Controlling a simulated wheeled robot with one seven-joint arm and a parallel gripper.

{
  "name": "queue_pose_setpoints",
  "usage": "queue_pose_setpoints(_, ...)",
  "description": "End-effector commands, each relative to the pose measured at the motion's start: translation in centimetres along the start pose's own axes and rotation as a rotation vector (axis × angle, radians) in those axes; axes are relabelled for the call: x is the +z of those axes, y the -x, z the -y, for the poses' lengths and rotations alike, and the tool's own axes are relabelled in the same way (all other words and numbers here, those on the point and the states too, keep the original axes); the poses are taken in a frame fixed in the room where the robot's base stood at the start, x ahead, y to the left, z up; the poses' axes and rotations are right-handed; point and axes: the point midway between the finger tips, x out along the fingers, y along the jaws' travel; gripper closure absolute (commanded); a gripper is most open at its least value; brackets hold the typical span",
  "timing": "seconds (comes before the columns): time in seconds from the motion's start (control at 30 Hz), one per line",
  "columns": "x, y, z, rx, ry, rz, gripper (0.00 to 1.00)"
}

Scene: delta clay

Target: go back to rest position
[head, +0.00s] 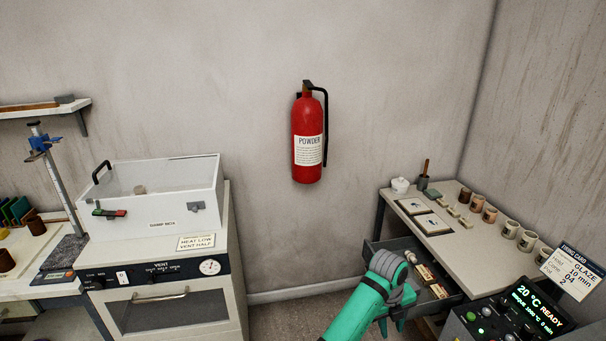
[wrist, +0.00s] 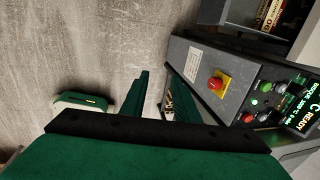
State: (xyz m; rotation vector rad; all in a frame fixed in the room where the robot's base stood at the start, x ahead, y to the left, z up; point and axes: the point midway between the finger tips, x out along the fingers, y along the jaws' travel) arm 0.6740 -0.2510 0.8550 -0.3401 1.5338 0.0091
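My green arm reaches in from the bottom of the head view, with its grey wrist joint (head: 392,265) in front of the open drawer. My gripper (head: 394,326) hangs low there and is partly cut off by the bottom edge. In the wrist view my gripper (wrist: 157,88) shows two dark green fingers with a gap between them, and I see nothing held. The fingers are close to the grey control box (wrist: 205,75) in the picture; I cannot tell the real distance.
The open drawer (head: 385,246) under the right-hand table (head: 480,241) holds small boxes. Cups and tiles stand on that table. A control panel (head: 510,318) is at bottom right. A kiln (head: 165,300) stands left. A red extinguisher (head: 307,125) hangs on the wall.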

Motion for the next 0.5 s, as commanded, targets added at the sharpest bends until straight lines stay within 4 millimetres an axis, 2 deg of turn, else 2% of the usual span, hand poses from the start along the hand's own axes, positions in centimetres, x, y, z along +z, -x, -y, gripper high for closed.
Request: queue_pose_setpoints(0.5, -4.0, -5.4, 3.0, -0.220, 0.244, -0.010, 0.72)
